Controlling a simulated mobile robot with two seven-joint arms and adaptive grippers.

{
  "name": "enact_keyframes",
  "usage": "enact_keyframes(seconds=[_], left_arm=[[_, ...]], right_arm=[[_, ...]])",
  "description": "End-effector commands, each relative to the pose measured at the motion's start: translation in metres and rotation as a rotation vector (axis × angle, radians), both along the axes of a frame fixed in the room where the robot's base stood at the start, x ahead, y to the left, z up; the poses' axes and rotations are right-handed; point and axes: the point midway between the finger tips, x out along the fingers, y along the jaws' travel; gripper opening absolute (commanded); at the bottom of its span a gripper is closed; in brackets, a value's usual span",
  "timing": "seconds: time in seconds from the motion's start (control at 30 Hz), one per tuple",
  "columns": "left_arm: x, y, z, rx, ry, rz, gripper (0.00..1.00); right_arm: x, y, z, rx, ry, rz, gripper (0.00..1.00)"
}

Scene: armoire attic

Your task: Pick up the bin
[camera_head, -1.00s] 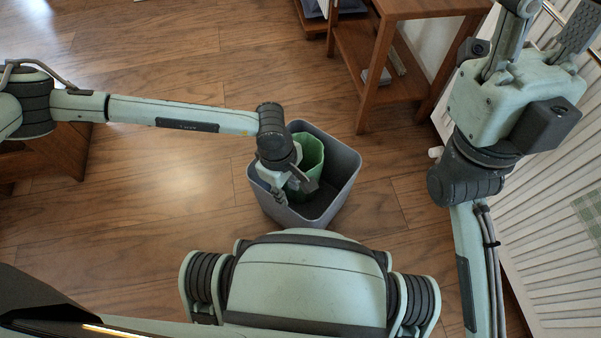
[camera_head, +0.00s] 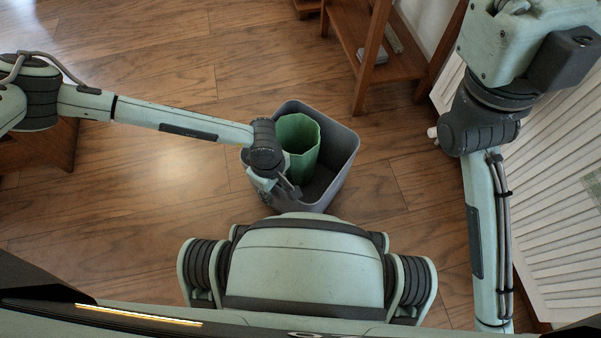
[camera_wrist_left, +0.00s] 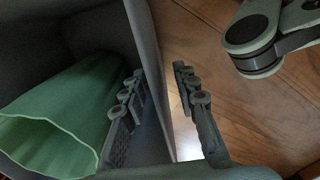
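The bin (camera_head: 340,148) is a grey, open-topped, rounded square tub on the wood floor in front of my body. A smaller green open container (camera_head: 298,140) stands inside it; it also shows in the left wrist view (camera_wrist_left: 85,95). My left gripper (camera_head: 284,192) is at the bin's near left side. In the left wrist view, its two fingers (camera_wrist_left: 158,70) are apart on either side of the bin's wall (camera_wrist_left: 152,75), one inside and one outside. A gap shows between the outer finger and the wall. My right gripper's fingers are mostly cut off at the top right of the head view.
A wooden shelf unit (camera_head: 385,68) stands behind the bin to the right. A white slatted panel (camera_head: 545,215) runs along the right side. A wooden piece of furniture (camera_head: 40,148) is at the left. The floor around the bin is mostly clear.

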Motion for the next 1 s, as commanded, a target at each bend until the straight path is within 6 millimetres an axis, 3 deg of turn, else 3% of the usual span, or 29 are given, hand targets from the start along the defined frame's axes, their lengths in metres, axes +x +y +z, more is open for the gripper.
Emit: enact_keyframes(seconds=[0.17,0.4,1.0], left_arm=[[0.0,-0.0001,0.0005,0.0,0.0,0.0,0.29],[-0.0001,-0.0002,0.0006,0.0,0.0,0.0,0.0],[0.0001,-0.0005,0.001,-0.001,0.0,0.0,0.0]], right_arm=[[0.0003,0.0003,0.0009,-0.002,0.0,0.0,0.4],[-0.0001,0.0,-0.0002,0.0,0.003,0.001,0.4],[-0.0006,-0.0009,0.0004,0.012,0.004,0.0,0.4]])
